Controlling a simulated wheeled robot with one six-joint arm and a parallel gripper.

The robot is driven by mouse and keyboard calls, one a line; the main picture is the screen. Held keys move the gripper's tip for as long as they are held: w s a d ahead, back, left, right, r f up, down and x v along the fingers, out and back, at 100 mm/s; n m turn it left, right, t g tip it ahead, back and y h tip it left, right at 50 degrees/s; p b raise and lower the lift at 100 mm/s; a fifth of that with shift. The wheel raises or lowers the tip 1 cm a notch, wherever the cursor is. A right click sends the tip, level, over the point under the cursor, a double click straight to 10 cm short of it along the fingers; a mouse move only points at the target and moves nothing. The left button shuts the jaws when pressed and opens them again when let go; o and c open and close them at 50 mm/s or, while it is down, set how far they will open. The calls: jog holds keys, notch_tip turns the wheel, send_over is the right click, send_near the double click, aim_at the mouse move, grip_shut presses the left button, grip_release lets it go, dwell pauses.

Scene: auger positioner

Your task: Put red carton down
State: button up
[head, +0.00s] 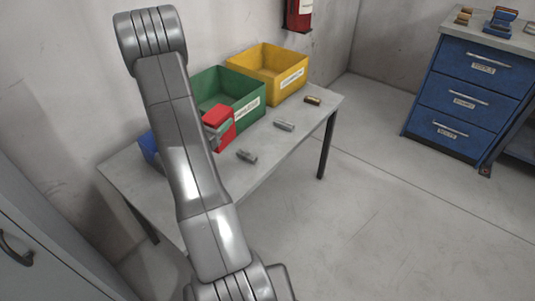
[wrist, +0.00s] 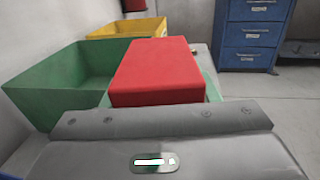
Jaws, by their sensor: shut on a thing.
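The red carton (head: 218,122) is in my gripper, in front of the green bin on the table in the head view. In the wrist view the red carton (wrist: 155,72) fills the middle, just beyond the gripper body. My gripper (head: 213,136) is shut on it; my arm hides part of the gripper in the head view. The fingertips are mostly hidden in the wrist view. The grey table (head: 270,150) lies under the carton; I cannot tell whether the carton touches it.
The green bin (head: 248,106) and the yellow bin (head: 292,78) stand along the table's back. A blue bin (head: 148,147) is partly hidden by my arm. Grey parts (head: 247,156) (head: 284,125) and a brown part (head: 313,100) lie near the front. A blue drawer cabinet (head: 465,90) stands right.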

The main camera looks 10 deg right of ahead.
jog(key=f+b, duration=0.1)
jog(key=b, duration=0.1)
jog(key=s+d+f+m+g+h+b, duration=0.1)
jog(key=b, duration=0.2)
jog(key=shift+s+b, duration=0.2)
jog(key=shift+b, duration=0.15)
jog(key=shift+m+g+h, duration=0.4)
jog(key=shift+g+h, duration=0.1)
jog(key=shift+g, duration=0.1)
jog(key=f+b, duration=0.2)
jog(key=f, duration=0.1)
jog(key=s+f+b, duration=0.1)
jog(key=f+b, duration=0.1)
jog(key=f, duration=0.1)
jog(key=f+b, duration=0.2)
jog(key=f, duration=0.2)
jog(key=shift+s+d, duration=0.2)
jog(key=shift+d, duration=0.15)
jog(key=shift+f, duration=0.1)
jog(key=o, duration=0.7)
jog(key=shift+f, duration=0.1)
jog(key=o, duration=0.4)
